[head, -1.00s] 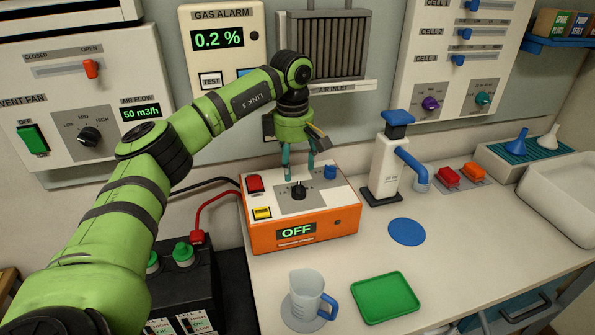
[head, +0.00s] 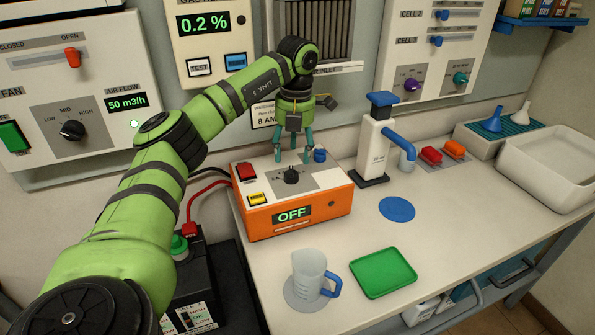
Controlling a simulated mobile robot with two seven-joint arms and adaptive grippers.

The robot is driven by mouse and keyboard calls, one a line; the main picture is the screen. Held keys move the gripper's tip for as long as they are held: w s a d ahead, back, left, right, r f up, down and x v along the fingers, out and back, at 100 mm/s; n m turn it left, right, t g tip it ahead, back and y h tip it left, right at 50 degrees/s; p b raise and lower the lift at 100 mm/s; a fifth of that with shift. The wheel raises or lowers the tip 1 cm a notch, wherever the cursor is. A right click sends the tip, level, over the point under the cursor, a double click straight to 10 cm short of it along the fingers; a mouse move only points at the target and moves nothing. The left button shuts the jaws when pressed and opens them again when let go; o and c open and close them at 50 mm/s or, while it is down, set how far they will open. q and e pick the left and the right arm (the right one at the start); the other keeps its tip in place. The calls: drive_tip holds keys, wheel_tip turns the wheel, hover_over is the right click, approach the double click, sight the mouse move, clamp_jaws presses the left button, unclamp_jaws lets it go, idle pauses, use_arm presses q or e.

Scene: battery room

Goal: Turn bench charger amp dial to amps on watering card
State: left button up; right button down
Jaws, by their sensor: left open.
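The orange bench charger (head: 330,203) stands on the bench with its display reading OFF. Its black amp dial (head: 291,175) sits on a grey scale plate on the top face; the scale marks are too small to read. My right gripper is out of view.
The charger top also carries a red switch (head: 246,172), a yellow button (head: 257,198) and a blue knob (head: 320,155). A white dispenser (head: 373,150) stands to the right. A jug (head: 309,275) and green tray (head: 383,272) are in front.

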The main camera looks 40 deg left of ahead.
sight(291, 170)
use_arm(q)
drive_tip(key=f, duration=0.3)
drive_tip(key=f+p, duration=0.1)
drive_tip(key=f, duration=0.2)
drive_tip(key=shift+a+f, duration=0.2)
drive_tip(key=shift+f, duration=0.05)
drive_tip(key=c, duration=1.2)
